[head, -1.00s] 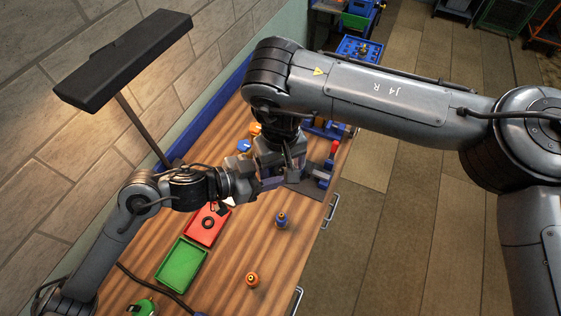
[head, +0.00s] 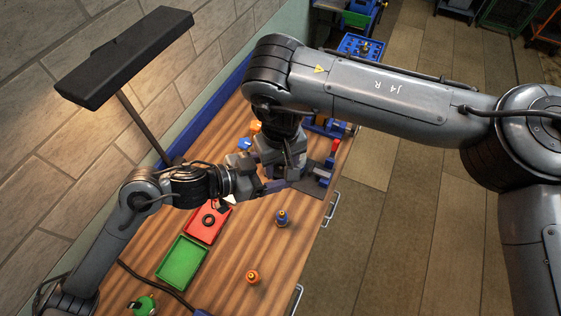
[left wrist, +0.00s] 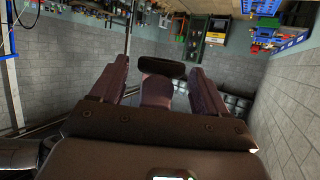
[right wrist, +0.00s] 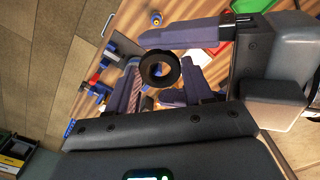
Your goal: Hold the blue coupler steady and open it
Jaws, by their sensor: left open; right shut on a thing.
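My right gripper (right wrist: 161,80) is shut on a dark ring-ended thing (right wrist: 147,72), seen end-on with a hole through it; I cannot tell whether it is the coupler, as no blue shows on it. My left gripper (left wrist: 160,68) is open, with the dark thing (left wrist: 162,68) between its fingers but no visible grip. The two grippers meet above the table in the head view, where the left (head: 278,184) reaches in from the left below the right (head: 290,168). A blue piece with an orange top (head: 282,217) stands upright on the table, apart from both grippers.
A red tray (head: 194,231) holding a dark ring and a green tray (head: 181,262) lie left on the wooden table (head: 225,275). An orange piece (head: 252,277) stands near the front. Blue fixtures (head: 322,170) sit behind the grippers. A lamp (head: 125,60) overhangs the left.

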